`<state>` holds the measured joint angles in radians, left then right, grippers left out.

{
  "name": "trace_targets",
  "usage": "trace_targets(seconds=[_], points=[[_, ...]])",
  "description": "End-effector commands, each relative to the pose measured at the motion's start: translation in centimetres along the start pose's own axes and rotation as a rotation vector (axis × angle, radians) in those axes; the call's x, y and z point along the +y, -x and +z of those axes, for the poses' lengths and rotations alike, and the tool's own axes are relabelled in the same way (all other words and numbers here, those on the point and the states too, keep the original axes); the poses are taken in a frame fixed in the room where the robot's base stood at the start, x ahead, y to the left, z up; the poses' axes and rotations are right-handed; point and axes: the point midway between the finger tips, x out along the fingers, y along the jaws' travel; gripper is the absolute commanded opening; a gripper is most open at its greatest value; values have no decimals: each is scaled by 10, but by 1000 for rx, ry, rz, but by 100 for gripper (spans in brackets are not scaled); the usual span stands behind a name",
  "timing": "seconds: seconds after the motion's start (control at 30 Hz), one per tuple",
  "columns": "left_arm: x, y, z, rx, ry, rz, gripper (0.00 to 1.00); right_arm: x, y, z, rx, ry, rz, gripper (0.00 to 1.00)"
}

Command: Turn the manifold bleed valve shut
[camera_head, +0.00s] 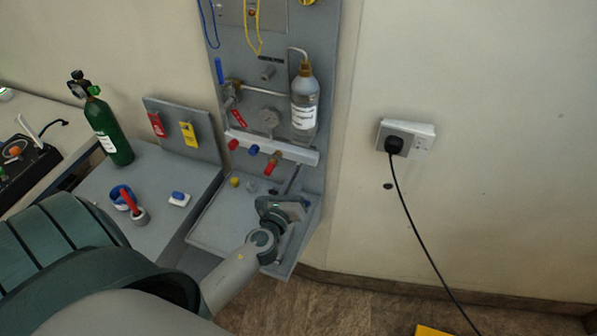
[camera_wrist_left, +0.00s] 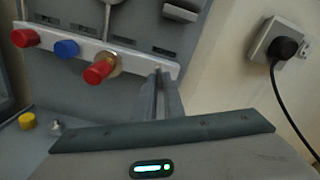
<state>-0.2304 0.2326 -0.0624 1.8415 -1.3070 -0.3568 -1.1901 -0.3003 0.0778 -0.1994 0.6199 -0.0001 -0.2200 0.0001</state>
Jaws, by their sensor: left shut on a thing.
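The manifold (camera_head: 303,156) is a pale bar across the lower part of the grey wall panel, with red and blue caps; it also shows in the wrist view (camera_wrist_left: 135,62). My left gripper (camera_head: 297,170) reaches up to the underside of its right end. In the wrist view its two fingers (camera_wrist_left: 160,75) are close together at the bar's right end. They are shut on a small part there, which I take to be the manifold bleed valve; the fingers hide nearly all of it, so its turn angle cannot be read. My right gripper is not in view.
A grey shelf (camera_head: 215,222) lies below, with a small yellow cap (camera_head: 235,182). A green cylinder (camera_head: 108,130) stands at left. A wall socket (camera_head: 407,138) with a black cable is at right.

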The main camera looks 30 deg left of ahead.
Motion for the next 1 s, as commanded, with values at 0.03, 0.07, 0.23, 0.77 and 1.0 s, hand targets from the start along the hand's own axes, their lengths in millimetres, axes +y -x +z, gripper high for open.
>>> trace_targets(seconds=[0.03,0.07,0.23,0.77,1.0], points=[[-1,0,0,3,-47,-1,0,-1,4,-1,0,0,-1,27],[0,0,0,4,-74,-1,0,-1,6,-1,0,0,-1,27],[0,0,1,3,-223,-1,0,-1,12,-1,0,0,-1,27],[2,0,-1,3,-448,0,0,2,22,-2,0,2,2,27],[2,0,-2,3,-455,0,0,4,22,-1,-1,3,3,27]])
